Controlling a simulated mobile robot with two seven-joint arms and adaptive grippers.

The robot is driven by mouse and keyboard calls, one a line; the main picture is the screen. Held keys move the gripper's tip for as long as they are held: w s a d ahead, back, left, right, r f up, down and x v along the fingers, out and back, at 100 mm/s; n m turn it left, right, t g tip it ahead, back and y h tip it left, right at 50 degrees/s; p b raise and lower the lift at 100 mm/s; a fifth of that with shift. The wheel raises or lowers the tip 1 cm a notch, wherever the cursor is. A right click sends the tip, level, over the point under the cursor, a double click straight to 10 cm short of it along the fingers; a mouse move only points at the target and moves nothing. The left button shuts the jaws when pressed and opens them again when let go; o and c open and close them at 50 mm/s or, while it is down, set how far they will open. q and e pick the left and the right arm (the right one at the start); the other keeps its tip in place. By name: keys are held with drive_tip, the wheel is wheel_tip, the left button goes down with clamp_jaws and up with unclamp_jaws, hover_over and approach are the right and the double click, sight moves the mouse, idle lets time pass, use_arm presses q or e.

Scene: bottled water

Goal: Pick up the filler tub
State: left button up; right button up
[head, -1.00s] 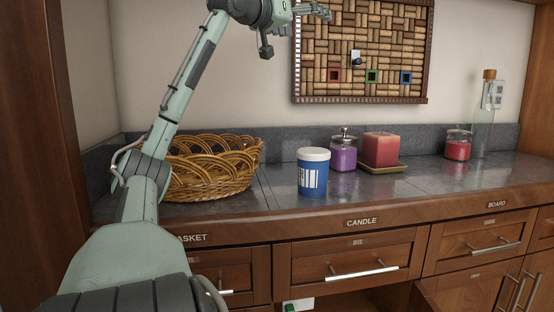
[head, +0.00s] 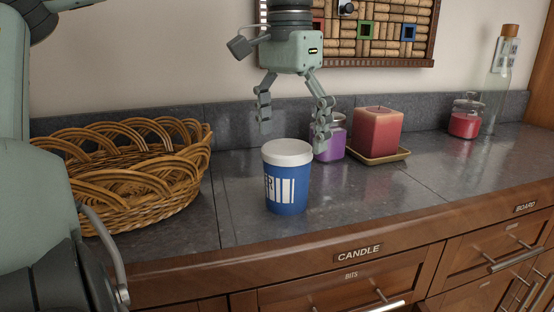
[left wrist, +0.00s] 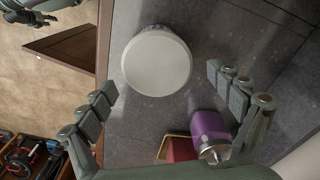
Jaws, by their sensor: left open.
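The filler tub (head: 287,188) is a blue cylinder with a white lid and a white striped label. It stands upright on the counter near its front edge. My left gripper (head: 294,128) is open, with its fingers pointing down above and slightly behind the tub, not touching it. In the left wrist view the tub's round white lid (left wrist: 157,61) lies ahead of the gap between the open fingers (left wrist: 163,88). My right gripper is not clearly seen at work; only part of an arm shows at the top left corner of the wrist view.
A purple jar (head: 330,143) stands close behind the tub at right, near the right finger. A red candle (head: 377,132) sits on a tray (head: 398,154) beside it. A wicker basket (head: 150,205) is at left. A red jar (head: 466,122) and glass bottle (head: 497,90) stand far right.

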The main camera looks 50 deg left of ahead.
sight(287, 178)
use_arm(q)
drive_tip(key=f, duration=0.8)
drive_tip(key=shift+s, duration=0.35)
drive_tip(key=shift+w, duration=0.1)
drive_tip(key=c, duration=2)
